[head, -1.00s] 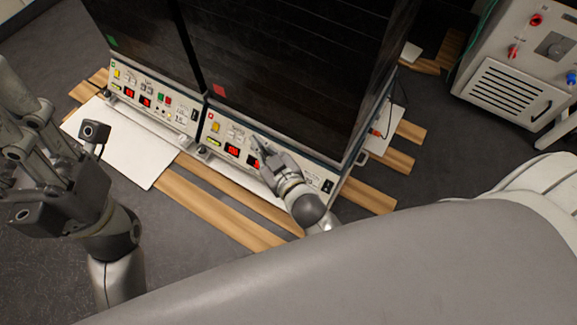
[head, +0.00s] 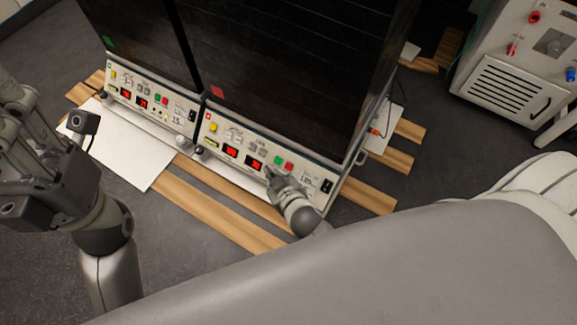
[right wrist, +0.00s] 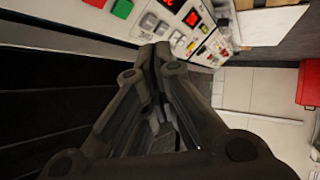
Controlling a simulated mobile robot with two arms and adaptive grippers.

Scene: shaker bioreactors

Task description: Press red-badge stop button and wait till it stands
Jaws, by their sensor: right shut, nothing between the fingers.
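The red badge (head: 217,91) is on the dark front of the right shaker. Its control panel (head: 222,140) below has a green button (head: 278,160) and, right of it, a red button (head: 289,166). Two red displays (head: 231,151) are lit, their digits too small to read. My right gripper (head: 269,172) is shut and empty, its tips low in front of the panel, just below the green button. In the right wrist view my shut fingers (right wrist: 151,52) point at the panel, with the green button (right wrist: 122,8) near the top edge. My left gripper (head: 22,115) is partly cut off at the left.
A second shaker with a green badge (head: 108,41) and a similar panel stands directly left. A white board (head: 125,150) and wooden slats (head: 230,218) lie on the floor in front.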

